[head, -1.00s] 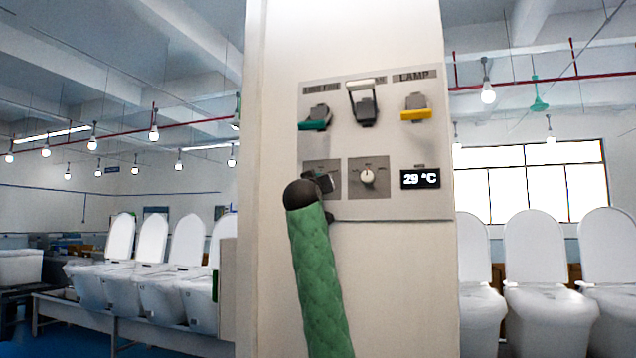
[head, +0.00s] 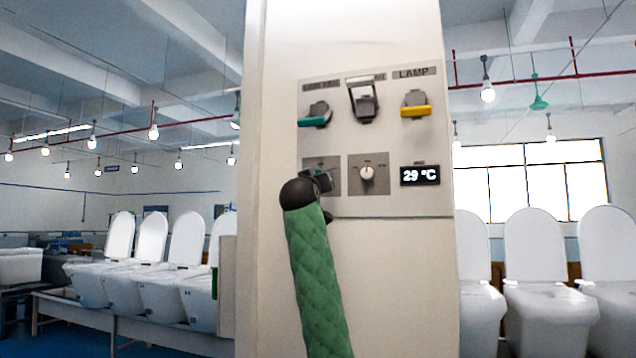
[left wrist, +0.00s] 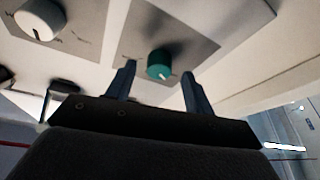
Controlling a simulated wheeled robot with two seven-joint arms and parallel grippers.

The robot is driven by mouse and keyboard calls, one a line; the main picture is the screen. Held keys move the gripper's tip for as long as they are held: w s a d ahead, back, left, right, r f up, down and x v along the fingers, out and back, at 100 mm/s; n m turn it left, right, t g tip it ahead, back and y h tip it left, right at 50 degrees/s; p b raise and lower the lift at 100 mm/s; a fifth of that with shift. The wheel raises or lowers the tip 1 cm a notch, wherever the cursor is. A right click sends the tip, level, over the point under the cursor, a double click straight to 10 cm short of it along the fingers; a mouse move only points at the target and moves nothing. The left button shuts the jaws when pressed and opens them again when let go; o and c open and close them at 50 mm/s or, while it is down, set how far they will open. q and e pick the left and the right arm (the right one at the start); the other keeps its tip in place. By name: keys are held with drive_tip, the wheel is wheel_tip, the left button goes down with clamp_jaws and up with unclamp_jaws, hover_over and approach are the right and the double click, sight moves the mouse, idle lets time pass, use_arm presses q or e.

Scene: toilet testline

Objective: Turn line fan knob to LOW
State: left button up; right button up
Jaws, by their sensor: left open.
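A control panel (head: 345,208) is mounted on a white column. The line fan knob appears to be the green knob at the panel's lower left; in the left wrist view the green knob (left wrist: 160,64) has a white pointer mark and sits between the fingertips. My left gripper (left wrist: 157,80) is open, its two fingers on either side of the knob, with no clear contact. In the head view my left gripper (head: 322,181) is in front of the lower left dial plate (head: 322,163) and partly hides it. The knob's setting labels are too blurred to read. My right gripper is not in view.
A white knob (head: 367,173) is just right of the green one. Above are green (head: 313,121), white (head: 365,82) and yellow (head: 415,112) handled switches. A display (head: 420,176) reads 29 °C. Toilets (head: 550,310) stand on both sides of the column.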

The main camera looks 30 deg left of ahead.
use_arm(q)
drive_tip(key=b+v, duration=0.1)
drive_tip(key=v, duration=0.4)
drive_tip(key=shift+s+d+f, duration=0.1)
drive_tip(key=shift+s, duration=0.1)
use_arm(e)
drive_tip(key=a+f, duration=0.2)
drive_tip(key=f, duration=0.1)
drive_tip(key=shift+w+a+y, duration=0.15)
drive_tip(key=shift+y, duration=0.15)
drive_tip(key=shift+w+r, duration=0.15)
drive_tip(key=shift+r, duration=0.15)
